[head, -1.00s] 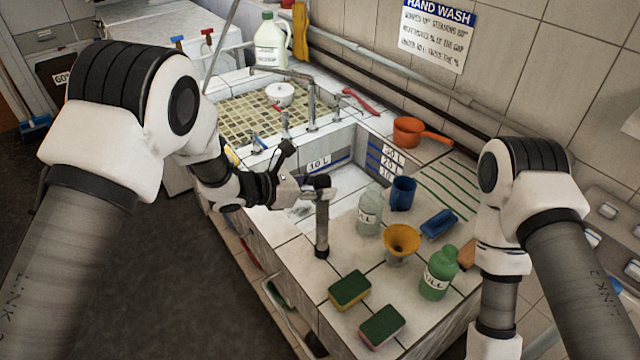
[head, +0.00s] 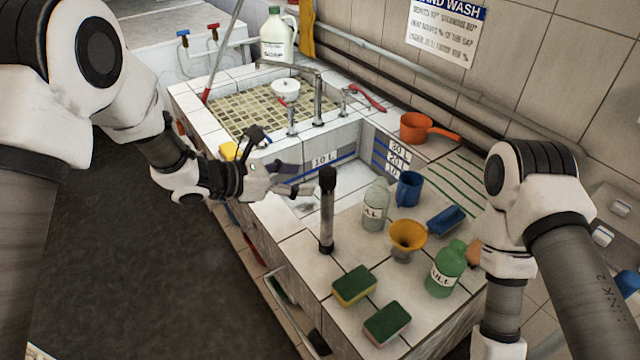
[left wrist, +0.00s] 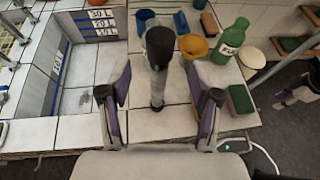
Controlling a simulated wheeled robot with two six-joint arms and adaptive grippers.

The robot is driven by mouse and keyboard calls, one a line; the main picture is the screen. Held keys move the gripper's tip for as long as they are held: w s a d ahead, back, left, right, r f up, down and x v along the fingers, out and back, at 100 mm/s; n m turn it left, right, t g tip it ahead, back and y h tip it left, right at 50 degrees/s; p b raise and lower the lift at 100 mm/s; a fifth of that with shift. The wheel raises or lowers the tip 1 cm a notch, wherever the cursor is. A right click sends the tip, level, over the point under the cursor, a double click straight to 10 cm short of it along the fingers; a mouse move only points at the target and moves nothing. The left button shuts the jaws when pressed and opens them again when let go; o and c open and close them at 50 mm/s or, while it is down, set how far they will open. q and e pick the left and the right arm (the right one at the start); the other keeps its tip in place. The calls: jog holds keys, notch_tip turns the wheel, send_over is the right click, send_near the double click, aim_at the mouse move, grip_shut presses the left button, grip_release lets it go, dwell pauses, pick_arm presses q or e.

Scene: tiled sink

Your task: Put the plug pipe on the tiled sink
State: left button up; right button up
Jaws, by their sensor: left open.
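The plug pipe (head: 327,215) is a grey tube with a black top. It stands upright on the tiled sink (head: 295,250), near the front edge of the small basin. My left gripper (head: 303,179) is open, just left of the pipe's upper part. In the left wrist view the pipe (left wrist: 157,80) rises ahead, between the two spread purple fingers of the gripper (left wrist: 159,92), with a gap on both sides. My right gripper is outside the head view, below its bottom edge.
A clear bottle (head: 375,207), blue cup (head: 408,189), yellow funnel (head: 406,236), green bottle (head: 445,270) and two sponges (head: 354,286) stand right of the pipe. A faucet (head: 318,100) is behind. Bare tiles lie left of the pipe.

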pick_arm(q)
jog(key=v, duration=0.5)
jog(key=s+a+f+n+y, duration=0.2)
jog(key=s+a+f+n, duration=0.15)
jog(key=f+n, duration=0.55)
jog(key=s+a+f+n+g+y, duration=0.1)
jog(key=s+a+f+n+y, duration=0.2)
jog(key=f+n, duration=0.6)
jog(key=s+a+f+n+y, duration=0.1)
jog(key=s+f+n+y, duration=0.1)
jog(key=s+f+n, duration=0.65)
jog(key=s+a+f+n+g+y, duration=0.2)
jog(key=s+a+f+n, duration=0.1)
jog(key=s+n, duration=0.5)
jog(key=s+a+f+n+g+y, duration=0.2)
jog(key=s+n, duration=0.7)
jog(key=n, duration=0.5)
notch_tip(320, 180, down, 2)
jog(key=a+g, duration=0.1)
jog(key=a, duration=0.1)
jog(key=shift+s+a+g+y+b, duration=0.2)
jog(key=shift+a+g+y+b, duration=0.1)
jog(key=shift+a+y+b, duration=0.1)
